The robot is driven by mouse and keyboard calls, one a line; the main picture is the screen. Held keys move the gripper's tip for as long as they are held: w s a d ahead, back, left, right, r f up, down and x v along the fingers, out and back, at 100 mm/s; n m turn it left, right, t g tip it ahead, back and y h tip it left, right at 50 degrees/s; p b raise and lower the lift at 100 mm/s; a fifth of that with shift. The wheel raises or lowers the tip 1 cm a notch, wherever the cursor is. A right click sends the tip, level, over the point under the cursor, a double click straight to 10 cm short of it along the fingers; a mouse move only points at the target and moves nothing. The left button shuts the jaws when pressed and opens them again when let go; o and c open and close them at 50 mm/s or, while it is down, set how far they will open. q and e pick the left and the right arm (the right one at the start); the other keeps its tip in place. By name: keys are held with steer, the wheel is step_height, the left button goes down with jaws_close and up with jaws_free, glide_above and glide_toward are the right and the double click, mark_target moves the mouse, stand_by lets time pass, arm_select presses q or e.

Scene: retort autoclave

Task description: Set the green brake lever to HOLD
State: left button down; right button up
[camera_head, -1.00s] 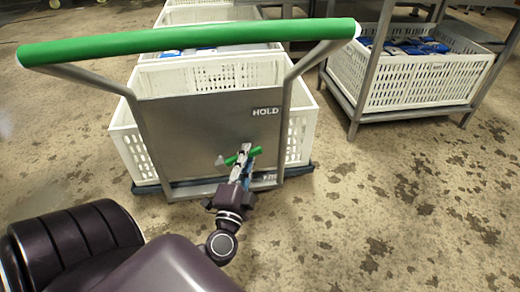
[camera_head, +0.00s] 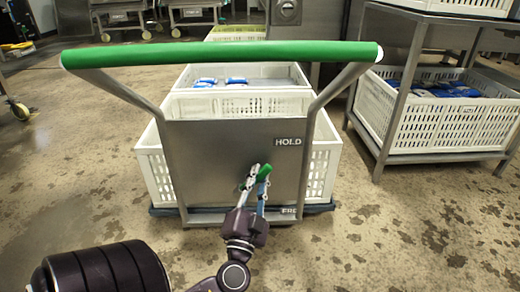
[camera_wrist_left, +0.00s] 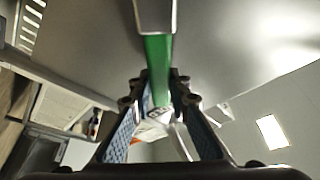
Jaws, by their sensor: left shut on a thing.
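The green brake lever (camera_head: 264,172) sits on the grey metal panel (camera_head: 215,150) of the cart, tilted up and to the right from its pivot. The HOLD label (camera_head: 289,142) is up and right of the lever's tip. A second label (camera_head: 289,211), only partly readable, is near the panel's bottom right. My left gripper (camera_head: 256,184) is shut on the lever. In the left wrist view the green lever (camera_wrist_left: 157,62) runs down between the two fingers. My right gripper is not in view.
The cart's green push handle (camera_head: 220,53) spans above the panel. White crates (camera_head: 155,165) stand behind it. A metal rack (camera_head: 425,155) with a white crate stands at right. The spotted floor is free at front right.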

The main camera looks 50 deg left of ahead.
arm_select(q)
steer(key=shift+a+r, duration=0.15)
steer(key=shift+a, duration=0.1)
steer(key=c, duration=1.8)
jaws_free()
steer(key=shift+d, duration=0.1)
